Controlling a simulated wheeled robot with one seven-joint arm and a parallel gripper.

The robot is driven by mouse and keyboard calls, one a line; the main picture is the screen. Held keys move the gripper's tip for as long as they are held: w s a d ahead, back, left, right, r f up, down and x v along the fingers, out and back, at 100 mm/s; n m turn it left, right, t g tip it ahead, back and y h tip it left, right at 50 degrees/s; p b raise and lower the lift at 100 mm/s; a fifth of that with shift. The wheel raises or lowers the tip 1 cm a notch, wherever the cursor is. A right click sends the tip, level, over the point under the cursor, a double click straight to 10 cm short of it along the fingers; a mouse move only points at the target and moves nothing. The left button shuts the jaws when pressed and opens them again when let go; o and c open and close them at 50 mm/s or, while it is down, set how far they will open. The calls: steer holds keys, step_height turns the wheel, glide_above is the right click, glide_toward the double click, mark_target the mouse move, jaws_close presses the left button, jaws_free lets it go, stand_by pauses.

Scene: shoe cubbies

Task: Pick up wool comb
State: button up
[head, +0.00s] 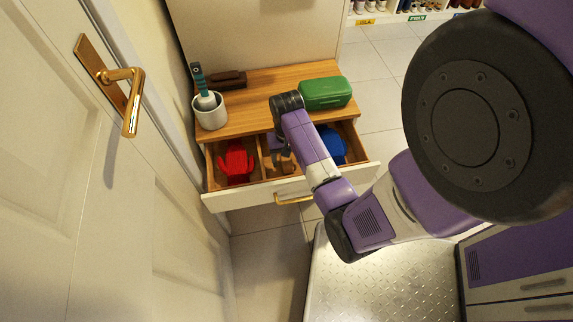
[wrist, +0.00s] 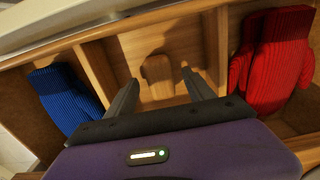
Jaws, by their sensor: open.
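The wool comb looks like a plain light wooden piece (wrist: 158,70) in the middle compartment of an open drawer (head: 231,201). In the wrist view it stands out against the wooden compartment floor, between my two fingers. My gripper (wrist: 160,78) is open and points down over this compartment, with one finger on each side of the wooden piece and nothing held. I cannot tell how far the fingertips are above it. In the head view my arm hides much of the compartment.
Red gloves (head: 236,163) lie in the drawer's left compartment and blue gloves (head: 332,146) in the right one, beyond thin dividers. On the cabinet top stand a green box (head: 325,92), a white cup (head: 210,112) and a dark brown brush (head: 229,79). A door (head: 75,190) stands at left.

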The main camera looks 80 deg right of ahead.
mark_target(287, 161)
steer(key=shift+f, duration=0.75)
jaws_close()
steer(key=shift+r, duration=0.15)
step_height(287, 161, up, 20)
steer(key=p, duration=0.7)
steer(key=shift+p, duration=0.35)
